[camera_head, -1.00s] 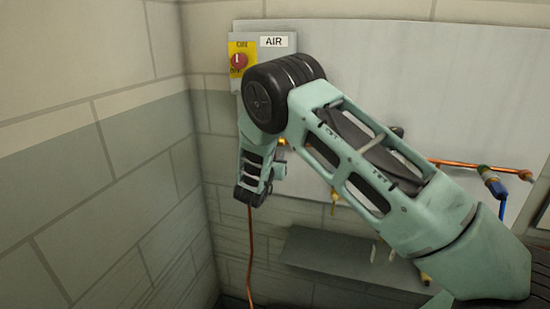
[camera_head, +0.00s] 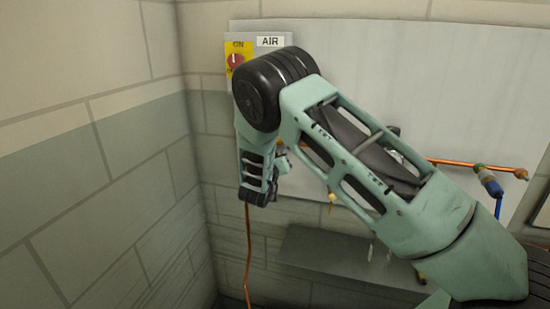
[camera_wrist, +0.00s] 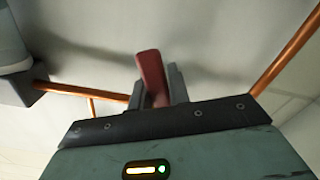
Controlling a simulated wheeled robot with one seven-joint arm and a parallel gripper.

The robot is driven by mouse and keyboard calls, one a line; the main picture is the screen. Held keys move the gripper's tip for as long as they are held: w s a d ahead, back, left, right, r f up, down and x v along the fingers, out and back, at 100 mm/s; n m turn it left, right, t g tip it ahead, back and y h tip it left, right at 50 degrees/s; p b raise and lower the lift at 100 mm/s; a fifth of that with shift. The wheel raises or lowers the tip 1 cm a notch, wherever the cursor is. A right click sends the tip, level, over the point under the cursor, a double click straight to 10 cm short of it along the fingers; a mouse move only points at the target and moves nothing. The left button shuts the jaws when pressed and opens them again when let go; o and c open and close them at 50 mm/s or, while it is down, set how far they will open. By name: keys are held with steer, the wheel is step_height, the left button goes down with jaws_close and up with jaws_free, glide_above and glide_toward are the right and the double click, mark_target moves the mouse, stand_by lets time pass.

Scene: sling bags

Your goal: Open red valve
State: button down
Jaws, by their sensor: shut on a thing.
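The red valve handle (camera_wrist: 152,75) shows in the wrist view as a flat red lever standing up between my fingers. My gripper (camera_wrist: 158,92) is shut on it, with one dark finger on each side. The valve's body is hidden behind the gripper. In the head view my arm covers the valve, and my gripper's fingertips cannot be made out there.
Copper pipes (camera_wrist: 285,55) run on both sides of the gripper in the wrist view. In the head view, a yellow ON switch (camera_head: 238,46) with a red knob and an AIR label are on the grey wall panel (camera_head: 400,60). A grey shelf (camera_head: 335,255) is below.

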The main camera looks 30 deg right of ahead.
steer(key=n, duration=0.3)
steer(key=shift+s+d+r+p, duration=0.35)
steer(key=shift+s+r, duration=0.05)
steer(key=r+n+p, duration=0.1)
steer(key=n, duration=0.1)
steer(key=n+p, duration=0.1)
steer(key=n, duration=0.1)
steer(key=s+d+r+n+p, duration=0.1)
steer(key=n, duration=0.2)
steer(key=shift+s+r, duration=0.1)
steer(key=shift+r, duration=0.2)
steer(key=shift+d+r+n+p, duration=0.1)
steer(key=shift+r+n+p, duration=0.25)
steer(key=shift+n, duration=0.35)
steer(key=shift+r+n+p, duration=0.15)
steer(key=shift+n+p, duration=0.25)
steer(key=shift+n, duration=0.3)
steer(key=c, duration=1.3)
jaws_free()
